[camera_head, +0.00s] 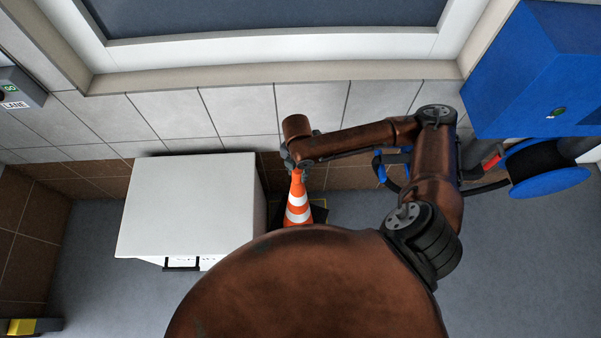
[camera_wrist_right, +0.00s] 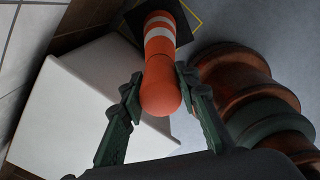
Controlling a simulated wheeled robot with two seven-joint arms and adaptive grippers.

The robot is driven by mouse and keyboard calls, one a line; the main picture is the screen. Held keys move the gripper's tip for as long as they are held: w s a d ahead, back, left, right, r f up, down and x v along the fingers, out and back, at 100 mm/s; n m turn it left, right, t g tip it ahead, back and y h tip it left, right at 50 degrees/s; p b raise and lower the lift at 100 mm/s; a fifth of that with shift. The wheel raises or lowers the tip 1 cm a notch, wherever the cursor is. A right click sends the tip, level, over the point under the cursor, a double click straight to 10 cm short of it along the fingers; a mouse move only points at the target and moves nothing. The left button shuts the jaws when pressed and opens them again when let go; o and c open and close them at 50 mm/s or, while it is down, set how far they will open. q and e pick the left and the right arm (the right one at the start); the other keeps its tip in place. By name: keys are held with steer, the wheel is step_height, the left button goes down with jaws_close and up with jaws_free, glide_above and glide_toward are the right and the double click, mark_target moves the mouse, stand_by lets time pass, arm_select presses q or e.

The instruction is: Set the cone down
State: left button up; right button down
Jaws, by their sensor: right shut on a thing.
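An orange cone (camera_head: 298,205) with white bands and a dark square base stands to the right of a white cabinet in the head view. In the right wrist view the cone (camera_wrist_right: 160,75) points its rounded tip towards the camera. My right gripper (camera_head: 297,166) is shut on the cone near its tip; in the right wrist view its two fingers (camera_wrist_right: 158,90) lie on either side of the tip. Part of the cone's base is hidden by my own body. I cannot tell whether the base touches the floor. My left gripper is not in view.
The white cabinet (camera_head: 190,205) stands close on the left of the cone. A thin yellow floor marking (camera_wrist_right: 190,12) shows by the cone's base. A tiled wall (camera_head: 240,110) is behind. A blue box (camera_head: 540,70) and a blue cable reel (camera_head: 545,183) are at the right.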

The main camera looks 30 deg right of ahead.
steer(key=shift+f, duration=0.55)
step_height(320, 180, down, 4)
steer(key=shift+f+b, duration=0.1)
steer(key=shift+b, duration=0.7)
steer(key=shift+w+f, duration=0.25)
steer(key=shift+f, duration=0.05)
steer(key=c, duration=1.5)
jaws_free()
steer(key=shift+s, duration=0.15)
steer(key=shift+o, duration=0.2)
step_height(320, 180, up, 12)
steer(key=p, duration=0.3)
